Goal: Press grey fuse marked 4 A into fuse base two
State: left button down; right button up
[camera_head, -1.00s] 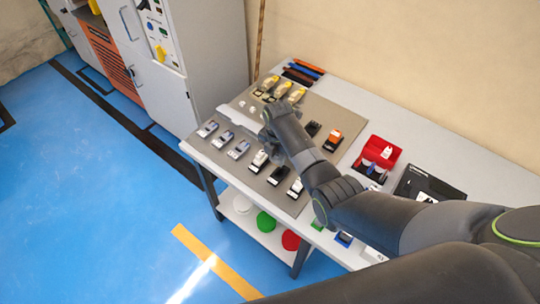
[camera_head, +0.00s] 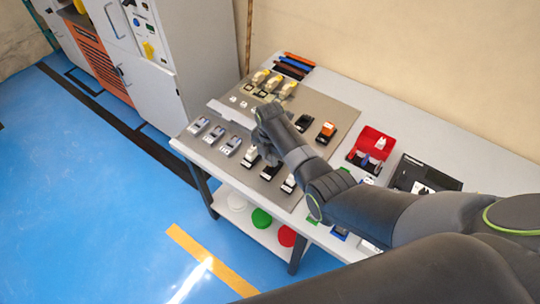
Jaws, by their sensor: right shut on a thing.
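My right gripper (camera_head: 262,135) is over the mat, just above and behind the first black-and-white base in the front row. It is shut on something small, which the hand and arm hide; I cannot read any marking. Three grey fuse bases stand in the front row at the left: the first (camera_head: 198,126), the second (camera_head: 215,135) and the third (camera_head: 231,146). No number shows on them. Several black bases follow to the right, one with white (camera_head: 251,157) beside the gripper. My left gripper is not in view.
The grey mat (camera_head: 325,95) also carries yellow-topped parts (camera_head: 273,83) at the back and an orange-topped part (camera_head: 327,131). A red open box (camera_head: 371,146) and a black case (camera_head: 424,176) stand to the right. A grey cabinet (camera_head: 185,60) is at the left.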

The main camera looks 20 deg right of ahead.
aim_at(270, 159)
jog(key=shift+f+b, duration=0.5)
jog(key=shift+f, duration=0.55)
jog(key=shift+p, duration=0.65)
dwell(0.8)
jog(key=shift+f+b, duration=1.1)
jog(key=shift+f, duration=0.25)
jog(key=o, duration=1.1)
jog(key=shift+s, duration=0.1)
jog(key=shift+c, duration=0.2)
jog(key=shift+r, duration=0.6)
notch_tip(270, 159, up, 16)
jog(key=b, duration=0.1)
